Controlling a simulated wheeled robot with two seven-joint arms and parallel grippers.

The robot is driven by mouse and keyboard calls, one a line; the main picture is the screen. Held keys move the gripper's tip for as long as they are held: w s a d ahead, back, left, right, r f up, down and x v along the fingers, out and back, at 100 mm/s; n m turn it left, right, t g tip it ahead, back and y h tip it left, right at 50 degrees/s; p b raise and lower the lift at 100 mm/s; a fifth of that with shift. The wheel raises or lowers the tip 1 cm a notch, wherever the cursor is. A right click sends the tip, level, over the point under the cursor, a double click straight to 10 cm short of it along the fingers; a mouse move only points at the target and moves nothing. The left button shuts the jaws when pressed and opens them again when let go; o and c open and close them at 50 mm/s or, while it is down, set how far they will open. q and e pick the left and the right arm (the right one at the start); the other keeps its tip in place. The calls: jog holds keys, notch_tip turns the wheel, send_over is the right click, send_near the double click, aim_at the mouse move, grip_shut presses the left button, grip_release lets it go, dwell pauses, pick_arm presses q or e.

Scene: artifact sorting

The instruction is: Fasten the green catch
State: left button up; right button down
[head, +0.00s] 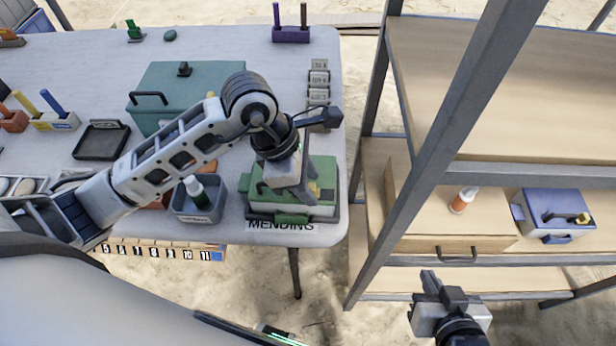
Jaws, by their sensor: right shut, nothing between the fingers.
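My right gripper (430,283) is shut and empty, low in front of the shelf, away from the table.
A teal chest (185,82) is behind my left arm. Number blocks (319,80) line the right edge. The shelf (480,172) holds an orange-labelled bottle (463,201) and a blue case (556,213).

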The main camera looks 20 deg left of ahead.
pick_arm(q)
grip_shut()
jog(key=shift+w+d+b, duration=0.2)
jog(key=shift+d+b, duration=0.1)
jog(key=shift+d, duration=0.35)
jog(key=shift+w+d+b, duration=0.15)
jog(key=shift+d+b, duration=0.1)
jog(key=shift+d, duration=0.4)
grip_release()
pick_arm(e)
jog(key=shift+w, duration=0.1)
pick_arm(q)
jog(key=shift+r, duration=0.15)
pick_arm(e)
jog(key=shift+f, duration=0.15)
pick_arm(q)
jog(key=v, duration=1.5)
jog(key=shift+a+r, duration=0.25)
jog(key=shift+r, duration=0.05)
jog(key=shift+s, duration=0.1)
